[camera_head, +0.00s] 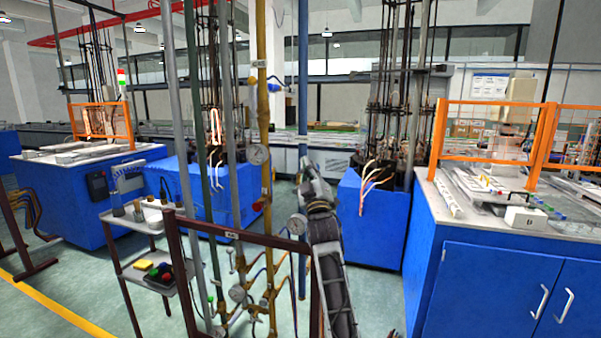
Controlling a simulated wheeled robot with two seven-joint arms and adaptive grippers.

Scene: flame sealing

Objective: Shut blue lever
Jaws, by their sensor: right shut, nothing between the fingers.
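A small blue lever (276,84) shows on the upper part of the yellow vertical pipe (264,130), sticking out to its right. It is small in the picture, and I cannot tell its exact angle. My right gripper (306,166) is shut and empty. It reaches up from the bottom centre, lower than the blue lever and a little right of it in the picture, apart from it. It overlaps the lower part of the blue vertical pipe (302,60) in the view. My left gripper is not in view.
Pressure gauges (258,154) sit among the grey, green and yellow pipes. A dark red frame rail (240,236) crosses in front. A small trolley (133,221) stands left. Blue machines and a blue cabinet (490,285) stand around.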

